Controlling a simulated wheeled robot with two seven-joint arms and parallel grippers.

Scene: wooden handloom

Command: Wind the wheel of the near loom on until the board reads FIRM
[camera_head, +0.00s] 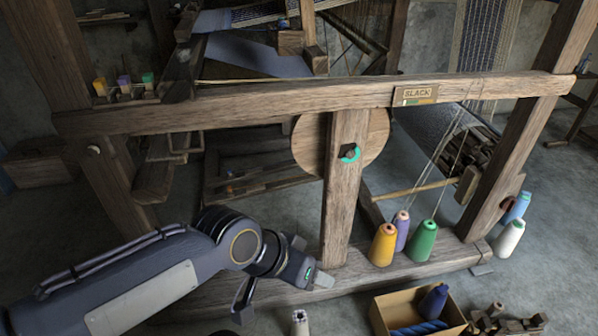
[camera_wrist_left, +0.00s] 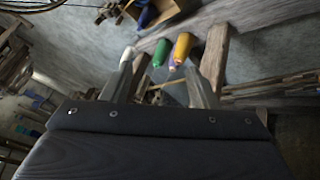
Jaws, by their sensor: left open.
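The near loom's wheel (camera_head: 308,142) is a round wooden disc behind the upright post (camera_head: 342,205), which hides its middle. A teal ring with a dark centre (camera_head: 349,154) shows on the post's face in front of it. The board (camera_head: 415,93) on the top beam reads SLACK, with a coloured strip under the word. My left gripper (camera_head: 283,292) is low, in front of the lower beam and below left of the wheel, touching nothing that I can see. In the left wrist view its two fingers (camera_wrist_left: 160,88) are apart with nothing held between them. My right gripper is out of view.
Yellow (camera_head: 383,245), purple (camera_head: 401,230) and green (camera_head: 424,240) cones stand by the lower beam. A box (camera_head: 385,315) with blue yarn and a pale spool (camera_head: 300,322) stand on the floor in front. The top beam (camera_head: 240,108) crosses above the wheel.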

